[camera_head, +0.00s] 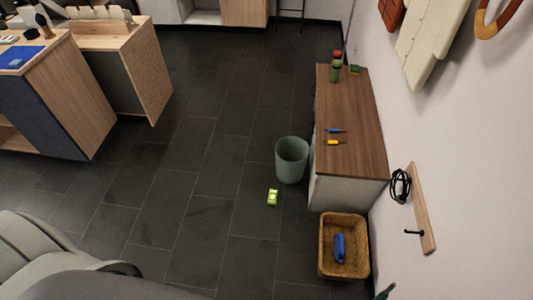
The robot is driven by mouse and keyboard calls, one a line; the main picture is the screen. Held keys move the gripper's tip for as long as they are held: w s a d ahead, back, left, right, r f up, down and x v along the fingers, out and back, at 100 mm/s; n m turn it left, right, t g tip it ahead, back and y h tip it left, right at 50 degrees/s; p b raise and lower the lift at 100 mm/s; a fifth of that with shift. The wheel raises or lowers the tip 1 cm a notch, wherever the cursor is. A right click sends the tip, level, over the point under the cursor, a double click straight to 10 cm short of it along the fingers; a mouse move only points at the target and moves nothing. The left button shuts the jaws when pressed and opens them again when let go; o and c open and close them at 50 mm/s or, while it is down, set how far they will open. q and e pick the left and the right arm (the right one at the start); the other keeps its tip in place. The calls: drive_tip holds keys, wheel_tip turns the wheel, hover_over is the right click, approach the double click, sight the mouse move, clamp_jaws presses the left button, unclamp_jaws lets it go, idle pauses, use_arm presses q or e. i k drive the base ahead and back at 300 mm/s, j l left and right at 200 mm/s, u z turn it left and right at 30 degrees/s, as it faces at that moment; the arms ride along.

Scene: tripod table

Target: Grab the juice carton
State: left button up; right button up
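Neither of my grippers shows in this view.
A wooden-topped cabinet (350,115) stands along the right wall with small tools on it. A wicker basket (328,273) holding a blue object (340,248) is in front of it. Wooden counters (75,90) stand at left. The floor (190,190) between is clear.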

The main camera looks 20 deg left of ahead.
sight(271, 201)
drive_tip(key=u, duration=0.6)
drive_tip(key=i+j+u, duration=0.1)
drive_tip(key=i, duration=0.3)
drive_tip(key=i+j+u, duration=0.15)
drive_tip(key=i, duration=0.25)
